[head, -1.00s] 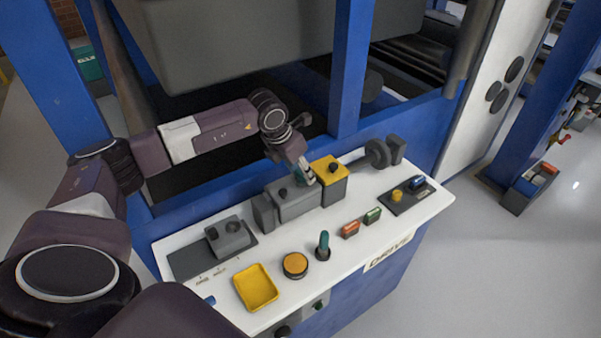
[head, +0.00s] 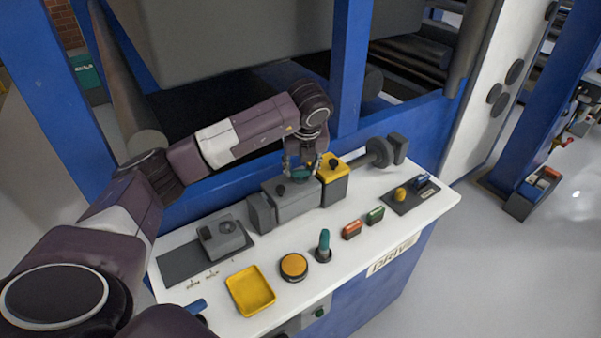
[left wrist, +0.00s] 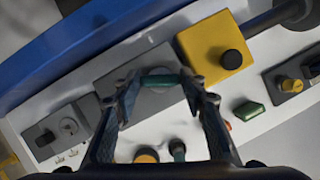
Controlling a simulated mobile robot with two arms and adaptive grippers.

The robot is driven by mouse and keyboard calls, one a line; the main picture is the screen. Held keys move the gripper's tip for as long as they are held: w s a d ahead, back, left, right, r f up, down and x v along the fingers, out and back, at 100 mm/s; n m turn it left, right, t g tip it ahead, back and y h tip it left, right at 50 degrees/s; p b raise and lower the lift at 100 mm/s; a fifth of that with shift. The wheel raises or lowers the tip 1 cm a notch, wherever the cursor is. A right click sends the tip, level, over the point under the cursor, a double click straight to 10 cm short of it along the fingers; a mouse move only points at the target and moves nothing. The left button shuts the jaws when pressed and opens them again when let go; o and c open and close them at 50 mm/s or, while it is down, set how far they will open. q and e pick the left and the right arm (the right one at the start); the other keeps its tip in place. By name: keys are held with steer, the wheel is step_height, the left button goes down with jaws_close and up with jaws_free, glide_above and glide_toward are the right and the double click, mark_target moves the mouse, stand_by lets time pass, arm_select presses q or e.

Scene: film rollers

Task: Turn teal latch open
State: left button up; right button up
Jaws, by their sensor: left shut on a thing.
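The teal latch (head: 300,174) is a small bar on top of a grey box (head: 292,198) at the back of the white console. In the left wrist view the latch (left wrist: 160,80) spans between the two fingertips. My left gripper (head: 302,169) comes down from above and is shut on the latch, with a fingertip at each end. The gripper (left wrist: 158,82) partly hides the latch in the head view. My right gripper is not in view.
A yellow box (head: 334,182) with a black knob stands right beside the grey box. A teal-topped lever (head: 324,245), a yellow tray (head: 250,291) and an orange button (head: 293,266) sit toward the console's front. A blue post (head: 351,70) rises behind.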

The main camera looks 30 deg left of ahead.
arm_select(q)
steer(key=shift+w+r+n+g+y+b, duration=0.1)
steer(key=shift+n+g+y+b, duration=0.2)
steer(key=shift+n, duration=0.55)
steer(key=shift+w+n+g+y+b, duration=0.1)
steer(key=shift+n+g+y+b, duration=0.15)
steer(key=shift+n, duration=0.6)
steer(key=o, duration=1.2)
steer(key=shift+s, duration=0.1)
steer(key=shift+c, duration=0.2)
steer(key=shift+d, duration=0.1)
steer(key=v, duration=1.2)
